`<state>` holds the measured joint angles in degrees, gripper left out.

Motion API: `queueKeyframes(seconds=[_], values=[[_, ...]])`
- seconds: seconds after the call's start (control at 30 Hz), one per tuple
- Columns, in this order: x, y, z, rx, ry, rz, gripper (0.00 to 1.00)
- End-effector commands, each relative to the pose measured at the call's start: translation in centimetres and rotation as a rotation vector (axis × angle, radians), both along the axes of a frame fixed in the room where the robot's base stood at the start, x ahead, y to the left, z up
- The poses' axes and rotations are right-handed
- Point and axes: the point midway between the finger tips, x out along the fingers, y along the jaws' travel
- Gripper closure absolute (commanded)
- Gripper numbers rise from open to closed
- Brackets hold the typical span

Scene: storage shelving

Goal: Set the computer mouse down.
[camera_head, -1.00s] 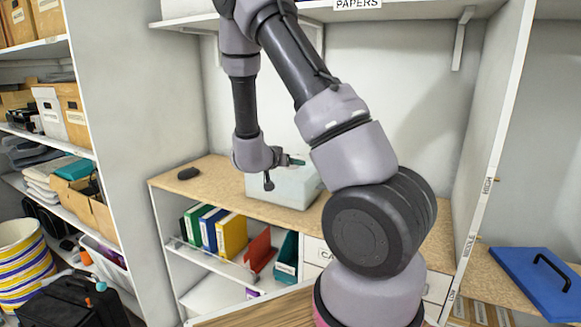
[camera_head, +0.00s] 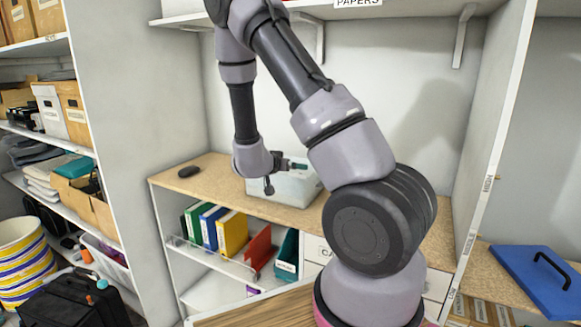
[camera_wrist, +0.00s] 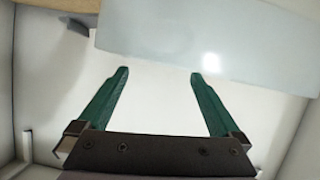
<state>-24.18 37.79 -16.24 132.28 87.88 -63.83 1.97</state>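A dark computer mouse (camera_head: 188,172) lies on the left part of the wood-coloured counter (camera_head: 222,178). My gripper (camera_head: 300,166) is well to the right of the mouse, at the pale box on the counter. In the wrist view my gripper (camera_wrist: 158,74) has its two green fingers wide apart, with nothing between them. I cannot tell from the head view whether the gripper touches the box.
The pale box (camera_head: 290,188) stands on the counter; a pale, shiny surface (camera_wrist: 205,50) fills the upper wrist view. Binders, including a yellow one (camera_head: 232,233), stand below the counter. A blue lidded item (camera_head: 540,280) is at right. The counter around the mouse is clear.

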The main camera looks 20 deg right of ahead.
Motion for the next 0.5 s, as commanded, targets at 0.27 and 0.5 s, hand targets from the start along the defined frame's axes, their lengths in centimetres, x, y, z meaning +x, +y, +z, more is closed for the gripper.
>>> queueKeyframes(seconds=[0.27,0.5], values=[[0.0,0.0,0.5,0.001,-0.002,-0.001,0.0],[-1.8,2.7,2.6,0.0,-0.001,0.005,0.0]])
